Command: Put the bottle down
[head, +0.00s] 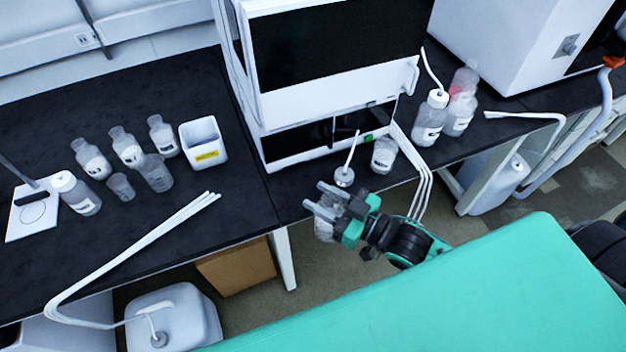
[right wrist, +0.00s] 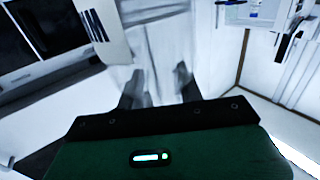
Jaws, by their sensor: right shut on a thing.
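My right gripper (head: 324,202) is shut on a clear bottle (head: 323,230), partly hidden under the fingers. In the head view the bottle shows just in front of the black bench's front edge, over the floor. In the right wrist view the two fingers (right wrist: 158,85) reach up the picture with the pale, see-through bottle (right wrist: 157,45) between them, hard to make out against the white background. My left gripper does not show.
The black bench (head: 240,205) holds several labelled bottles at left, a white box (head: 203,143), and a white instrument (head: 290,130). A small bottle (head: 384,154) and a cap with a tube (head: 344,176) stand near its edge. White tubes (head: 405,150) hang close by.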

